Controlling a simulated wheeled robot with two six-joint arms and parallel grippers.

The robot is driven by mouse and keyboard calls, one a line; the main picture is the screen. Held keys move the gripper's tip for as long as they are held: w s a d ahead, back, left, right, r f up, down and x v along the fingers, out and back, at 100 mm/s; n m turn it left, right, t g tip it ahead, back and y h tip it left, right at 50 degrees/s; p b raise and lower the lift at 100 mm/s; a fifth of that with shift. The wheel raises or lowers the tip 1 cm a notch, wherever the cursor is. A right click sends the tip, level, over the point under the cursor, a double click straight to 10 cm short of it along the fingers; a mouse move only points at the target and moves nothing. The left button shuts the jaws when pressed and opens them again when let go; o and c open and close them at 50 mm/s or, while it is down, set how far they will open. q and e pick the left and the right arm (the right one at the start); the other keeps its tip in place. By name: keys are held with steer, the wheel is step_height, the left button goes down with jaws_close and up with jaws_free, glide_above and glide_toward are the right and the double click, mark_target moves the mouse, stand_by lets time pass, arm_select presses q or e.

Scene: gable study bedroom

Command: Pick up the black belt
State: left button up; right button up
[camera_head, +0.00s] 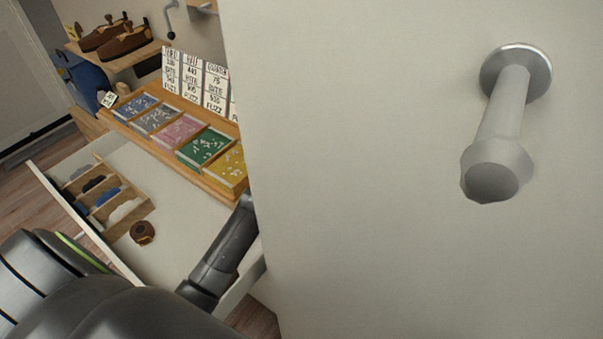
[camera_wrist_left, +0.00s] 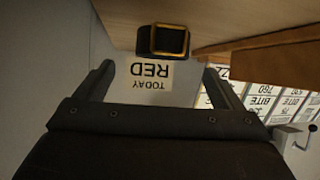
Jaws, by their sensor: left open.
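The black belt (camera_wrist_left: 163,41) shows in the left wrist view as a small dark bundle with a gold-coloured buckle, at the top middle, against a pale surface. My left gripper (camera_wrist_left: 158,72) is open, with the belt beyond its fingertips and between their lines; nothing is held. I cannot make out the black belt in the head view. My right gripper is not in view.
The white panel (camera_head: 360,230) with a metal knob (camera_head: 497,130) fills the head view's right side. An open drawer (camera_head: 190,205) holds a wooden divider (camera_head: 130,210) and a brown coiled item (camera_head: 142,232). A wooden tray (camera_head: 140,127) with coloured sections stands behind. Brown shoes (camera_head: 125,43) sit on a shelf.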

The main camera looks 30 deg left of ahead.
arm_select(q)
steer(key=shift+p+x, duration=0.55)
steer(key=shift+x, duration=2.95)
steer(key=shift+a+r, duration=0.15)
steer(key=shift+a, duration=0.05)
steer(key=c, duration=1)
steer(key=shift+c, duration=0.7)
steer(key=shift+r, duration=0.1)
